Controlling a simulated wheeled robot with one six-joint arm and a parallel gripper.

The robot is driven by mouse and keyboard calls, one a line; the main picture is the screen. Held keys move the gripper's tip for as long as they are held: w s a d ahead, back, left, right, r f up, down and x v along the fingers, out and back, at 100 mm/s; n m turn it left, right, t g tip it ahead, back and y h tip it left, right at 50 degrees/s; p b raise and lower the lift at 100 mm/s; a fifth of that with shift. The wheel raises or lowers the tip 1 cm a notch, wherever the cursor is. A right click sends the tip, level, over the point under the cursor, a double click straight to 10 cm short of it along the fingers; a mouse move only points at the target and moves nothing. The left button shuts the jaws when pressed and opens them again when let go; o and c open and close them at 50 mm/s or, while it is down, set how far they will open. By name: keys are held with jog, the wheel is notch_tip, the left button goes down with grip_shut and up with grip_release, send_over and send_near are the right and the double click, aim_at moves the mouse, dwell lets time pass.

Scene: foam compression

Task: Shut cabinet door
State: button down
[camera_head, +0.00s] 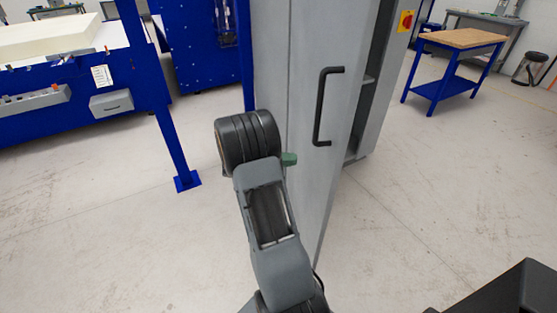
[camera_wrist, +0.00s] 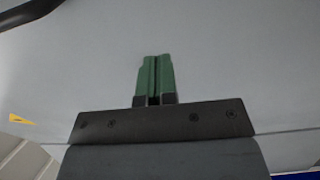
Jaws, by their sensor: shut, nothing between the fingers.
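The grey cabinet door (camera_head: 310,120) stands ajar in the head view, with a black bar handle (camera_head: 320,107) on its face. Right of its edge, a dark opening shows the cabinet (camera_head: 388,95) inside with a shelf. My gripper (camera_head: 289,159) is at the left of the door's face, left of and lower than the handle. Its green fingers are partly hidden behind my wrist. In the wrist view, the green fingers (camera_wrist: 155,75) are shut together and empty, in front of a plain grey surface. I cannot tell whether they touch it.
A blue machine frame (camera_head: 165,110) stands at the left, its leg on the floor. A blue table with a wooden top (camera_head: 460,38) stands at the back right. A red and yellow switch (camera_head: 406,20) is on the cabinet's right side. The floor (camera_head: 430,180) right of the door is clear.

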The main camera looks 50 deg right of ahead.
aim_at(319, 157)
jog(key=x, duration=0.7)
jog(key=shift+p, duration=0.35)
jog(key=shift+d, duration=0.1)
jog(key=shift+s+d, duration=0.1)
jog(key=shift+d, duration=0.05)
